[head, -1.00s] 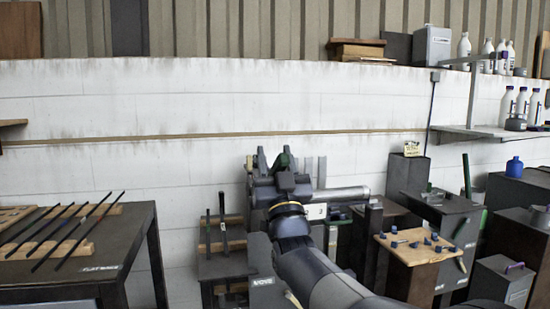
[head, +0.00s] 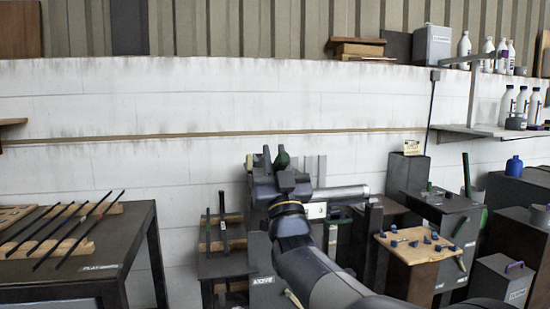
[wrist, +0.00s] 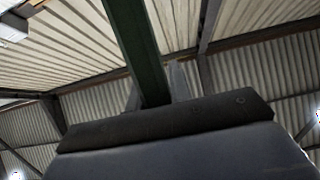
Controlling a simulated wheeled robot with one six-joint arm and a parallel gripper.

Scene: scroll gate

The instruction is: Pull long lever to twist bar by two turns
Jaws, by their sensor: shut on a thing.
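My gripper (head: 270,164) is raised in the middle of the head view, in front of the white wall. It is shut on a dark green bar-like piece, seemingly the long lever; a short green end (head: 283,160) shows at the fingers. In the wrist view the green lever (wrist: 138,45) runs up and away from behind the dark gripper edge (wrist: 165,125). A grey metal cylinder (head: 343,193) lies level just right of my gripper, seemingly part of the twisting machine. My arm hides most of the machine, and I cannot make out the bar being twisted.
A dark table (head: 70,272) with several thin dark rods stands at the left. A small stand (head: 222,262) with upright rods is left of my arm. A wooden-topped stand (head: 410,250) with small blue pieces and dark cabinets crowd the right.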

